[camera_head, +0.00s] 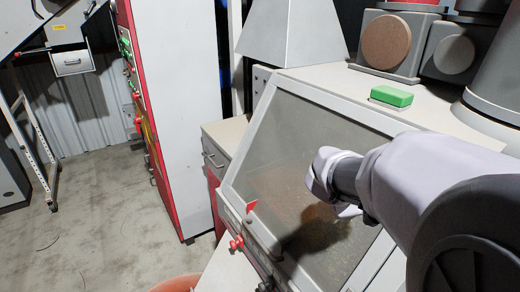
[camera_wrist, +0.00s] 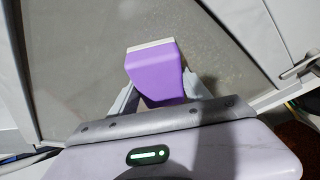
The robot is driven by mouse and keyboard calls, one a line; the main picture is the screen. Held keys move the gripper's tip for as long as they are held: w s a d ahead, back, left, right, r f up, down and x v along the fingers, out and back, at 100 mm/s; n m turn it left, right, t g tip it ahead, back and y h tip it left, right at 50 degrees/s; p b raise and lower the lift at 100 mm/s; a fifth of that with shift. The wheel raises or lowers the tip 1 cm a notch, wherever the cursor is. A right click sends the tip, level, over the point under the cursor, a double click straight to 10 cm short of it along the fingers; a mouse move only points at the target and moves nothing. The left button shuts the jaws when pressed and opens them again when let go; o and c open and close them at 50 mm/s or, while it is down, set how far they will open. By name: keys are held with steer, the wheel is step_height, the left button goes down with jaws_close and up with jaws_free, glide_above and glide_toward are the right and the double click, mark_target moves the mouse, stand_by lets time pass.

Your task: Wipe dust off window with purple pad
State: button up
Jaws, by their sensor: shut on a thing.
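The purple pad (camera_wrist: 156,74) has a pale strip along its far edge. My gripper (camera_wrist: 160,90) is shut on it in the wrist view, with one grey finger on each side. The pad lies over the dusty window (camera_wrist: 75,60); I cannot tell whether it touches the glass. In the head view the window (camera_head: 290,140) is a tilted pane in a pale frame, with brownish dust and a dark shadow low on it. My gripper (camera_head: 322,178) is over the middle right of the pane, and the pad is hidden behind it there.
A green block (camera_head: 391,96) lies on the ledge above the window. Grey housings with round faces (camera_head: 386,42) stand behind it. A small red tab (camera_head: 251,206) and red knob (camera_head: 236,243) sit by the window's lower left edge. Open floor (camera_head: 110,210) is at the left.

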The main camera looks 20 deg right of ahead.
steer(key=a+r, duration=0.1)
steer(key=a+r+p, duration=0.1)
steer(key=a, duration=0.1)
steer(key=a+r+p, duration=0.1)
steer(key=a, duration=0.1)
steer(key=shift+s, duration=0.4)
steer(key=shift+s+a+r+p, duration=0.15)
steer(key=shift+a+r+p, duration=0.2)
steer(key=shift+a, duration=0.3)
steer(key=shift+s+a+r+p, duration=0.15)
steer(key=shift+a+r, duration=0.25)
steer(key=shift+a, duration=0.2)
